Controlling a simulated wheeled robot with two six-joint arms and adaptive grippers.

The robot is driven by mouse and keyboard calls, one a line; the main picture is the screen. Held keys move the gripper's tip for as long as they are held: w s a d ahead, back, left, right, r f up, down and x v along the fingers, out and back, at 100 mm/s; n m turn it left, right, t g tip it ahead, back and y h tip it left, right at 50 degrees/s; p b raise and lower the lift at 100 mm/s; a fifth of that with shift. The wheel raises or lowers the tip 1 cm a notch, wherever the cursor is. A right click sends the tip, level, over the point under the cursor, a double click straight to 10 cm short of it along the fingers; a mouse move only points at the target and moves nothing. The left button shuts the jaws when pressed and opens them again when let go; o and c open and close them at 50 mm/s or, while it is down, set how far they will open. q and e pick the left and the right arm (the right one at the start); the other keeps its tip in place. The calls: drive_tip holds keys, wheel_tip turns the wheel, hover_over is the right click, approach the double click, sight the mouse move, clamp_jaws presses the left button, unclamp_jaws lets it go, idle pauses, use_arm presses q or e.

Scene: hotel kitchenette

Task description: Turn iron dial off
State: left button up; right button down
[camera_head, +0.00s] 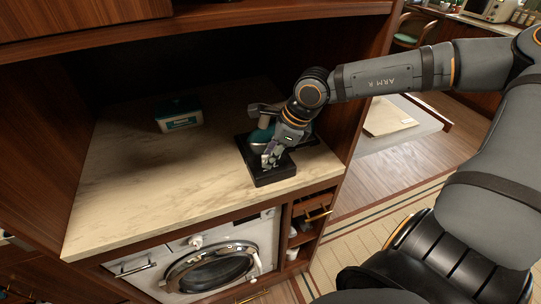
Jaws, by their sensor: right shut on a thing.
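The iron (259,139) is teal and dark and sits on a black base (267,173) on the marble counter, near its right end. My right gripper (271,158) is at the iron, its fingers low against its near right side. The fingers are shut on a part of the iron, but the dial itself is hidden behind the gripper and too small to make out. My left gripper is not in view.
A teal and white box (179,116) stands farther back on the marble counter (160,175). Wooden cabinet walls enclose the counter at left, top and right. A washing machine (215,268) is below. The counter's left and front are clear.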

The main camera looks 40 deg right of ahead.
drive_tip(key=shift+w+d+n+g+y+b, duration=0.1)
drive_tip(key=shift+n+g+y+b, duration=0.35)
drive_tip(key=shift+n, duration=1.45)
drive_tip(key=c, duration=1)
unclamp_jaws()
drive_tip(key=shift+c, duration=0.2)
